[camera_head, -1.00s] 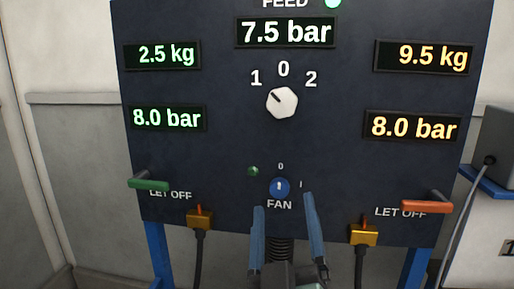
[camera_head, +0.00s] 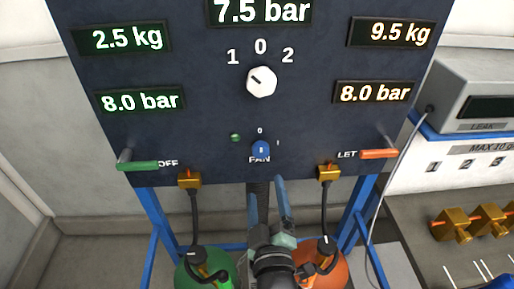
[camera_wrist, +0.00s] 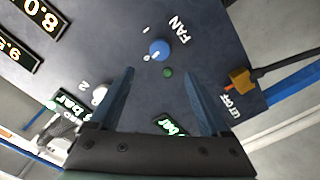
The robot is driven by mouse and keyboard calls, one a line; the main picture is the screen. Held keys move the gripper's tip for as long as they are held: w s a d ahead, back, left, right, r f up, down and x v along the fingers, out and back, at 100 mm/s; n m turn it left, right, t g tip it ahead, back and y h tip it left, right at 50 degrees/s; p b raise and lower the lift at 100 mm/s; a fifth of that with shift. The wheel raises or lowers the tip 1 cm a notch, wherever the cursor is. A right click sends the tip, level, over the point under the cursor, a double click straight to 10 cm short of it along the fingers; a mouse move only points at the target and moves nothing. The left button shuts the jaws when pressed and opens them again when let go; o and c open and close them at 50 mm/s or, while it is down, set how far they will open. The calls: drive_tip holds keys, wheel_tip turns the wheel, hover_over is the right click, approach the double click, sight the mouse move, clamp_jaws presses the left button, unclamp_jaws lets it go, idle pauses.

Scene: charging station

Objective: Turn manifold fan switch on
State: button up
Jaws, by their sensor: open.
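The fan switch (camera_head: 261,149) is a round blue knob low on the dark panel, with 0 printed above it and 1 to its right. Its white mark looks upright, towards the 0. In the wrist view the fan switch (camera_wrist: 160,49) lies ahead, between the lines of my two fingers. A small green lamp (camera_head: 235,138) sits left of the knob and looks dim. My gripper (camera_head: 266,183) is open and empty, just below the knob in the head view. In the wrist view my gripper (camera_wrist: 158,72) is apart from the knob.
A white selector knob (camera_head: 261,82) is above. Green (camera_head: 140,165) and orange (camera_head: 378,154) levers stick out at the panel's sides. Brass fittings (camera_head: 190,180) with hoses hang at the lower edge. Green (camera_head: 205,270) and orange (camera_head: 325,268) cylinders stand below. A bench is right.

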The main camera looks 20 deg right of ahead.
sight(260, 153)
drive_tip(key=p+x, duration=0.1)
drive_tip(key=x, duration=1)
drive_tip(key=shift+w+d+p, duration=0.1)
drive_tip(key=shift+w+p, duration=0.25)
clamp_jaws()
